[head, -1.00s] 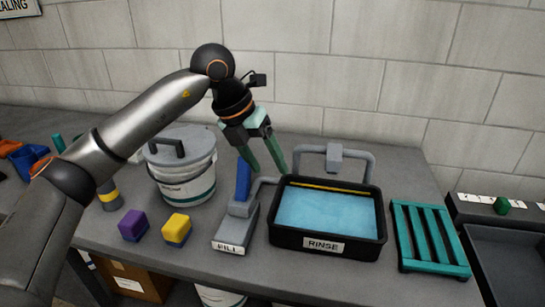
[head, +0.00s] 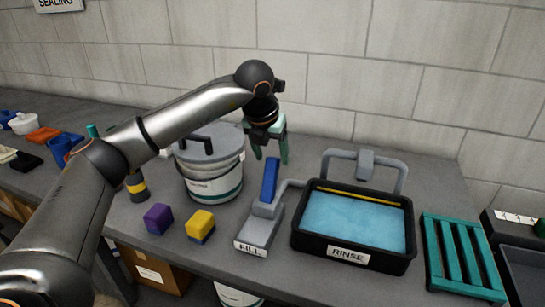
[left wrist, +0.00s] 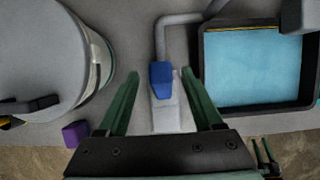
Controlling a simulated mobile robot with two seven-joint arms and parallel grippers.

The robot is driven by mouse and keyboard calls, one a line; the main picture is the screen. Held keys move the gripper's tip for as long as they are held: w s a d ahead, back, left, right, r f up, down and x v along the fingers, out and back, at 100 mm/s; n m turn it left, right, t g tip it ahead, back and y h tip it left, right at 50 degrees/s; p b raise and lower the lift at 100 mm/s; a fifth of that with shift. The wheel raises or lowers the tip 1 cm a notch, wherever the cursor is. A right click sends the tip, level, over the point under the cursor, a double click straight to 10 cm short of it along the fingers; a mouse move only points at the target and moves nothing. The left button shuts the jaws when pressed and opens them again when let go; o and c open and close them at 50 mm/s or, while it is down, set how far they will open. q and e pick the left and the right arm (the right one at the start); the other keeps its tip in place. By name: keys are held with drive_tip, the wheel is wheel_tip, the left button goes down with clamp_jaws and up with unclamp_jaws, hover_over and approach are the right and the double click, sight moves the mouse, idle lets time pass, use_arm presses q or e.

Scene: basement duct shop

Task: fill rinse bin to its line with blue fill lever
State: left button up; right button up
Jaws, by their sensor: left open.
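The blue fill lever (head: 270,180) stands raised on its grey base (head: 258,231), labelled FILL. My left gripper (head: 272,160) is open and empty, its green fingers pointing down at the lever's upper end. In the left wrist view the blue lever (left wrist: 161,75) lies between the two fingertips, with a gap on each side. The black rinse bin (head: 347,255) stands right of the lever and holds blue water (head: 353,220). A yellow line (head: 352,194) shows on its back wall above the water. My right gripper (left wrist: 265,158) seems to show small at the left wrist view's lower right.
A lidded white bucket (head: 211,180) stands left of the lever. A purple block (head: 158,219) and a yellow block (head: 201,225) sit near the front edge. A grey spout (head: 366,163) rises behind the bin. A teal rack (head: 460,255) lies to its right.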

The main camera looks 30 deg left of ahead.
use_arm(q)
drive_tip(key=shift+x, duration=0.9)
drive_tip(key=shift+c, duration=0.2)
clamp_jaws()
idle(0.7)
